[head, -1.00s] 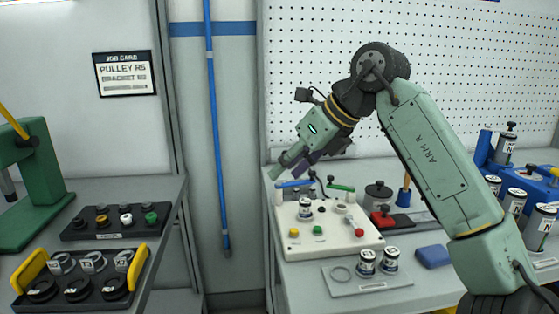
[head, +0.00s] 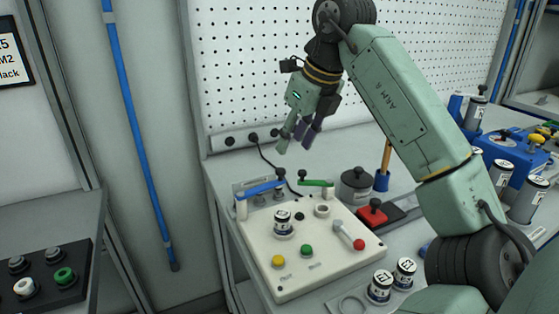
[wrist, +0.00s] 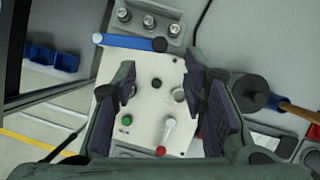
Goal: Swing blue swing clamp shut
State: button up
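The blue swing clamp (head: 261,188) is a blue bar along the back left edge of the white fixture plate (head: 262,270), with a black knob near its right end. In the wrist view the blue clamp (wrist: 128,42) lies beyond my fingers, toward the top, its black knob at the right. My gripper (head: 294,142) points down, in the air above the back of the fixture, apart from the clamp. In the wrist view my gripper (wrist: 161,88) is open, with nothing between its fingers. A green swing clamp (head: 317,183) sits right of the blue one.
A dark round pot (head: 356,186) and a red block (head: 372,215) stand to the right. The pegboard (head: 270,60) rises behind.

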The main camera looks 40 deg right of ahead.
aim_at(281, 170)
jog(key=p+x, duration=0.1)
jog(key=x, duration=0.7)
jog(key=shift+w, duration=0.1)
grip_shut()
dwell(0.6)
